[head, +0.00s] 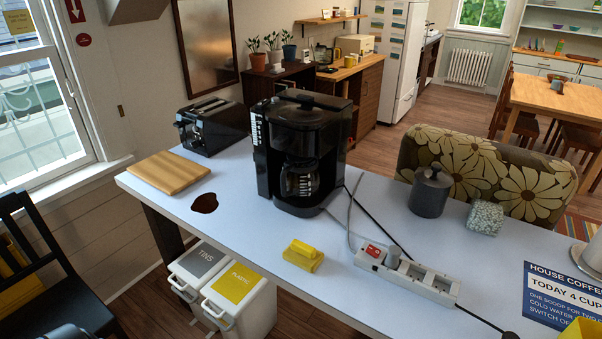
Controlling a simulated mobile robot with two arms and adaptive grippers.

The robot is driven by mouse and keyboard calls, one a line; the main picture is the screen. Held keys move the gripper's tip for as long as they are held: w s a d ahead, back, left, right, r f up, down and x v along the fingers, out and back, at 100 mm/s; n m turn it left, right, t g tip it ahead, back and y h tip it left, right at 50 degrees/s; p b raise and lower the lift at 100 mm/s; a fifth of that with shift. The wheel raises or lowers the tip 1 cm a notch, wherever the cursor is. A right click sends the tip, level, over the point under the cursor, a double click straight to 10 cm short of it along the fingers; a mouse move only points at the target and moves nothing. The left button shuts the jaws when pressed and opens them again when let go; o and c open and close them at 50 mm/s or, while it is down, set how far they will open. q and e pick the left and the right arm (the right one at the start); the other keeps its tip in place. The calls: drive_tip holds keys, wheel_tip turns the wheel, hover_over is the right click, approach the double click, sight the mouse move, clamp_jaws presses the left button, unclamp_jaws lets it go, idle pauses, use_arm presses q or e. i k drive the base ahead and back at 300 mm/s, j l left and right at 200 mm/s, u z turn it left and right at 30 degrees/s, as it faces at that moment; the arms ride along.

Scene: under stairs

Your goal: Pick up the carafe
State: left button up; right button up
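The glass carafe (299,181) sits inside the black coffee maker (302,128) on the light-coloured counter, under the brewing head and on the base plate. Its dark glass shows a pale scale on the side. Its handle is hard to make out against the black machine. Neither of my grippers can be made out in the head view.
Around the machine on the counter (260,240) are a toaster (212,126), a wooden board (168,172), a dark brown spill (204,203), a yellow sponge-like block (303,255), a power strip (408,275) with cables, a dark lidded canister (430,192) and a speckled block (486,218).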

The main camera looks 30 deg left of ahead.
sight(300, 182)
drive_tip(key=i+l, duration=0.1)
drive_tip(key=l, duration=0.4)
drive_tip(key=i+l+u, duration=0.1)
drive_tip(key=l, duration=0.35)
drive_tip(key=i+l+u, duration=0.1)
drive_tip(key=l, duration=0.4)
